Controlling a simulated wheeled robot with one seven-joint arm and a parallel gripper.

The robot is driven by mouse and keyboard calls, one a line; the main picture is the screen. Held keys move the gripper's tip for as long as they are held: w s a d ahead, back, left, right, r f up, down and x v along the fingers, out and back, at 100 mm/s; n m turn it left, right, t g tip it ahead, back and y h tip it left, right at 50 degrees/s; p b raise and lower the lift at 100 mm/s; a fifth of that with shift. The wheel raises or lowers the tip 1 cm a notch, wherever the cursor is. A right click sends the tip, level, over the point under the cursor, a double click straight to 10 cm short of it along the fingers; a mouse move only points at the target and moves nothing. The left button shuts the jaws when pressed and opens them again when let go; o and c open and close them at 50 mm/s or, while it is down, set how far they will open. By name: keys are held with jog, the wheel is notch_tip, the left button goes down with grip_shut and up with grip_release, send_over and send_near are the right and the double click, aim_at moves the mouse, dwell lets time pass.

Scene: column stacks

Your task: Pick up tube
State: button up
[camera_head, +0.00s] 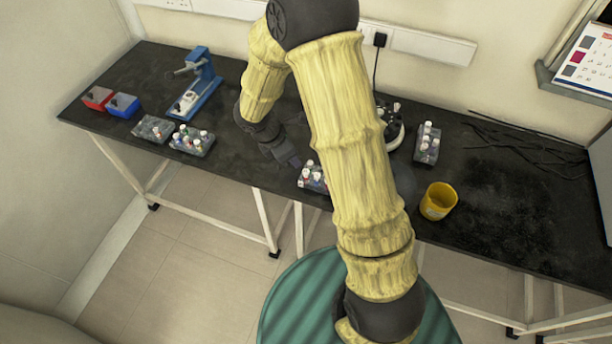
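Several small tubes with white and coloured caps stand in racks on the black bench. One rack (312,179) is at the bench's front edge, partly hidden behind my arm. Another rack with tubes (192,140) is at the left, and a further one (427,144) is right of my arm. Which tube is meant cannot be told. My gripper (291,160) is low over the bench, just left of and behind the front rack. It is dark against the dark bench, so its fingers are hard to make out and I see no tube in it.
A grey rack (153,129), a red box (97,98), a blue box (123,105) and a blue stand (199,85) are at the left. A round device (390,122) is partly behind my arm. A yellow cup (438,201) is near the front edge. Black cables (525,145) lie right.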

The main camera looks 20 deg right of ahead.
send_over(305, 172)
jog(key=a, duration=0.2)
jog(key=f, duration=0.4)
jog(key=shift+s+a+f, duration=0.1)
jog(key=shift+s+f, duration=0.25)
jog(key=shift+f, duration=0.05)
jog(key=shift+x, duration=2.6)
jog(key=shift+w+a, duration=0.1)
jog(key=shift+w, duration=0.05)
grip_shut()
